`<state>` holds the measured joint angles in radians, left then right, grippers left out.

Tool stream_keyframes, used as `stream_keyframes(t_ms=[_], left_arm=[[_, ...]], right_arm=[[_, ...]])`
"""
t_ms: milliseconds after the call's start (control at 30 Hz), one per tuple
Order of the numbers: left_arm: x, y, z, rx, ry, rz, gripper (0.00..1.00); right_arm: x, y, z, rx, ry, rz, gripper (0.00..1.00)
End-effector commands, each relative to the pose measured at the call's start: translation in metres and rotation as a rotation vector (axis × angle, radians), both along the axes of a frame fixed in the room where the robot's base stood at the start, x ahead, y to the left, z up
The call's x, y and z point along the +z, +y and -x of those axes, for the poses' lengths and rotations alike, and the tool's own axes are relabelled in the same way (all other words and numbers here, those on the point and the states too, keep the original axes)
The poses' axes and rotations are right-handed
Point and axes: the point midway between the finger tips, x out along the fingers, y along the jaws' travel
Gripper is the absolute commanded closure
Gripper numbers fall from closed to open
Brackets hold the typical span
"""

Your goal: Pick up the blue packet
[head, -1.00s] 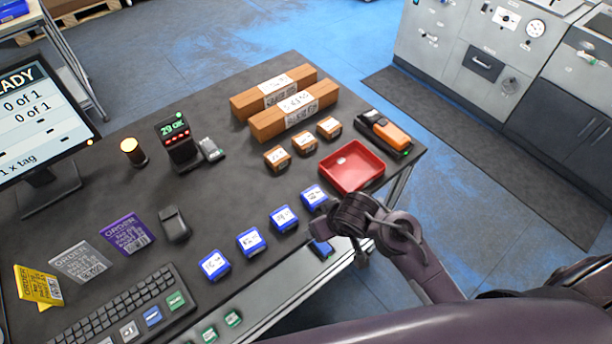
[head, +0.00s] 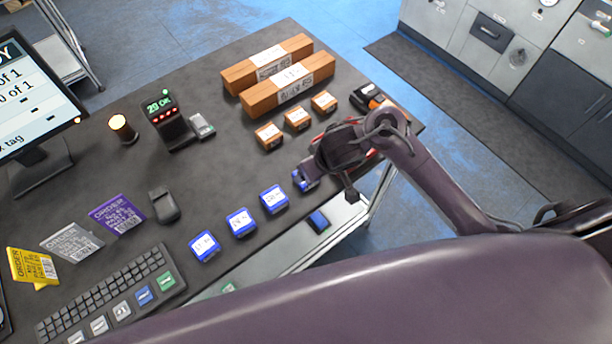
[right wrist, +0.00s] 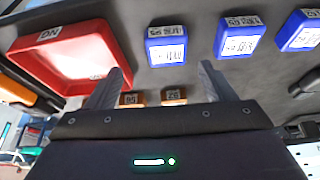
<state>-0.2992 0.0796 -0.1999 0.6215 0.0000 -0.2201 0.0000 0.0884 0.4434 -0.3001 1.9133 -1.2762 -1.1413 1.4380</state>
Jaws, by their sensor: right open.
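Blue packets with white labels stand in a slanting row on the dark table. Three show clearly in the head view: the lower left one (head: 205,246), the middle one (head: 241,222) and the upper right one (head: 273,199). A further blue packet (head: 301,181) is partly hidden by my right gripper (head: 326,178). In the right wrist view, my right gripper (right wrist: 157,84) is open, with nothing between its fingers. A blue packet (right wrist: 166,46) appears above the gap between the fingertips, apart from them. Two more blue packets show to its right. My left gripper is not in view.
A red tray (right wrist: 75,65) is beside the row, mostly hidden by my right arm in the head view. Small brown boxes (head: 297,118) and two long boxes (head: 288,85) lie behind. A blue item (head: 318,221) sits below the table's front edge.

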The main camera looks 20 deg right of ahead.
Motion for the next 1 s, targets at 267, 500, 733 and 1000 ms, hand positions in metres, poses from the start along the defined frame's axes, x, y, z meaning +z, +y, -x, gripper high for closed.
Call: stream_keyframes(t_ms=[267, 500, 733, 1000], left_arm=[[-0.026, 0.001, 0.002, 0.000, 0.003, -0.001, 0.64], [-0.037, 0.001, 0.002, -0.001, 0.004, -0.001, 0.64], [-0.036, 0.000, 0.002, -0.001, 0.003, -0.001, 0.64], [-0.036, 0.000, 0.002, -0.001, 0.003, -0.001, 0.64]], right_arm=[[-0.037, 0.009, -0.011, 0.001, 0.000, 0.000, 0.24], [-0.061, 0.014, -0.021, -0.001, -0.002, 0.000, 0.24], [-0.062, 0.015, -0.022, 0.000, -0.002, -0.001, 0.24], [-0.061, 0.015, -0.022, 0.000, -0.002, -0.001, 0.55]])
